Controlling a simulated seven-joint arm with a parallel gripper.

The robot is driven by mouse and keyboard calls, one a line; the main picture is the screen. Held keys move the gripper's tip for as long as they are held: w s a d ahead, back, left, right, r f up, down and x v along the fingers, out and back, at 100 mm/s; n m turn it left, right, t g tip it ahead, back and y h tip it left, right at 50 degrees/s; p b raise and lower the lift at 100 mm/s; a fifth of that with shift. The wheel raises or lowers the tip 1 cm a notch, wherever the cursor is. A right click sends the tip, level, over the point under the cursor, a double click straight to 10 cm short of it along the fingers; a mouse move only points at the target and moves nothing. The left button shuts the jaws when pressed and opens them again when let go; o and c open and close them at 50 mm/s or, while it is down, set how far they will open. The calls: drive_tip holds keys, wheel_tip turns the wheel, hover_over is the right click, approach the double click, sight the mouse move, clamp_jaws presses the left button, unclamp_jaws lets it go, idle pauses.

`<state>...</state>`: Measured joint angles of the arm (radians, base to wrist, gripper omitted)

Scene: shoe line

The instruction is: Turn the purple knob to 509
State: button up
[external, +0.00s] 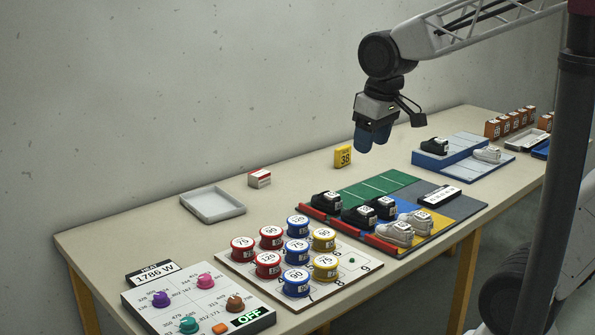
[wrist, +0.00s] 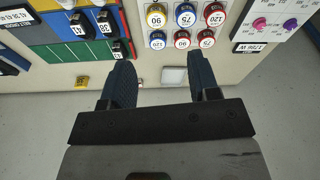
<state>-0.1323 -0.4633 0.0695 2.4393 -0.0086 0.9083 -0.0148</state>
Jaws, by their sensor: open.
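The purple knob (external: 161,299) is on the white control panel (external: 215,283) at the front left of the table, with small number labels around it. Its pointer setting is too small to read. It also shows in the wrist view (wrist: 290,25) at the top right, beside a pink knob (wrist: 260,23). My gripper (external: 372,140) is open and empty, high above the back of the table, well to the right of the panel and apart from everything. In the wrist view my two fingers are spread wide (wrist: 162,82).
Pink (external: 205,281), teal (external: 188,325) and brown (external: 234,303) knobs and an orange piece (external: 219,328) share the panel. A "1786 W" sign (external: 153,274) stands behind it. Several weight-like discs (external: 297,253), shoes (external: 327,203) and an empty tray (external: 212,205) lie nearby.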

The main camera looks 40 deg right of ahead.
drive_tip(key=w+a+f+n, duration=0.2)
drive_tip(key=w+a, duration=0.6)
drive_tip(key=a, duration=0.2)
drive_tip(key=n+g, duration=0.2)
drive_tip(key=n, duration=0.4)
approach(160, 294)
drive_tip(key=shift+d+f, duration=0.2)
drive_tip(key=shift+d, duration=0.05)
drive_tip(key=shift+a+f, duration=0.25)
drive_tip(key=shift+a, duration=0.2)
drive_tip(key=shift+f, duration=0.1)
drive_tip(key=shift+f, duration=3.8)
